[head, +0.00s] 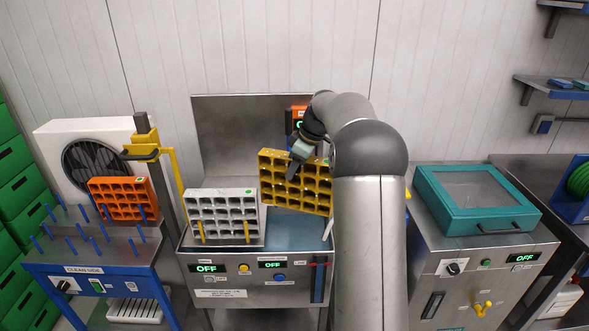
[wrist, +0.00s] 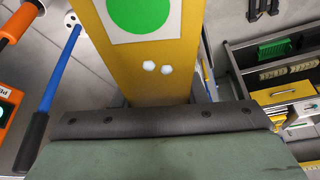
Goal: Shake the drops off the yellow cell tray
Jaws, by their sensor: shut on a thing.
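The yellow cell tray (head: 294,183) hangs upright but tilted over the steel sink unit, its open cells facing the head camera. My gripper (head: 296,167) is shut on its upper edge. In the wrist view the tray's yellow edge (wrist: 150,85) runs up from my gripper (wrist: 160,112), with a green round sticker (wrist: 138,12) on a white label. Two small whitish drops (wrist: 157,68) show on that edge. My arm covers part of the space right of the tray.
A grey-white cell tray (head: 222,215) stands on the sink unit (head: 225,275) just left of the held tray. An orange tray (head: 122,199) stands among blue pegs on the rack (head: 95,272), beside a fan unit (head: 85,140). A teal-lidded box (head: 478,198) stands right.

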